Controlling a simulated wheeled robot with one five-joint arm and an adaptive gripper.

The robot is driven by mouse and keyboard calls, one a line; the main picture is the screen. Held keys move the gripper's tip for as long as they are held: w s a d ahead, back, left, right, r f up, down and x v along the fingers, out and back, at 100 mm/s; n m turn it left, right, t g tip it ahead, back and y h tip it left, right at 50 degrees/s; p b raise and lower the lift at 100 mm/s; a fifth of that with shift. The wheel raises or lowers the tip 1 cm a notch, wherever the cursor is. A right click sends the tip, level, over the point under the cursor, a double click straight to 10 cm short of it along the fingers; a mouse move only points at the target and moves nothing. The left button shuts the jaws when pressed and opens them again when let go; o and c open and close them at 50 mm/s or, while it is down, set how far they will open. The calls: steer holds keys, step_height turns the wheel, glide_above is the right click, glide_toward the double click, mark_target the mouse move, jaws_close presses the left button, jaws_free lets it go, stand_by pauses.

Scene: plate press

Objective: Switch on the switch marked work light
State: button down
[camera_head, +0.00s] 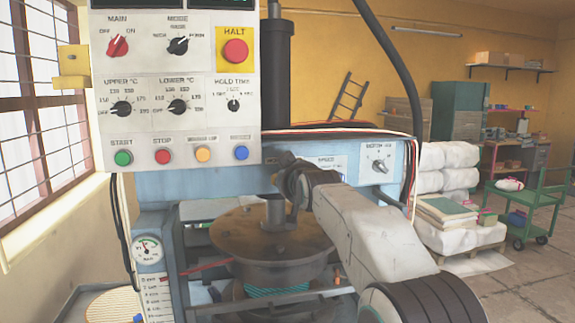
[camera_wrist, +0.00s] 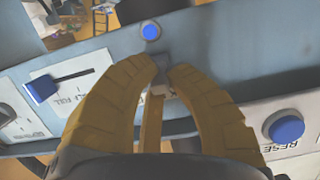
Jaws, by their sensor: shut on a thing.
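My gripper's two tan fingers (camera_wrist: 160,75) come together in the wrist view on a small grey switch lever (camera_wrist: 159,62) on the blue front panel (camera_wrist: 220,45). The fingers hide most of the switch and whatever label it has, so I cannot read "work light" there or tell its position. A round blue lamp or button (camera_wrist: 151,31) sits just above the fingertips. In the head view my gripper (camera_head: 287,174) is at the front of the blue crossbeam (camera_head: 225,182), and its fingertips are hard to make out.
In the wrist view a blue-ended lever (camera_wrist: 42,89) lies left and a blue button (camera_wrist: 286,128) right. In the head view a white control box (camera_head: 180,75) hangs at upper left, a rotary knob (camera_head: 379,165) is right of my gripper, and a round plate (camera_head: 250,240) is below.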

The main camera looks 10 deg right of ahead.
steer(key=r+g+p, duration=0.1)
steer(key=p, duration=0.2)
steer(key=shift+r, duration=0.1)
steer(key=shift+w+p, duration=0.1)
steer(key=shift+p, duration=0.4)
steer(key=shift+g+p, duration=0.4)
steer(key=c, duration=1.2)
jaws_free()
steer(key=shift+f, duration=0.3)
steer(key=v, duration=1.2)
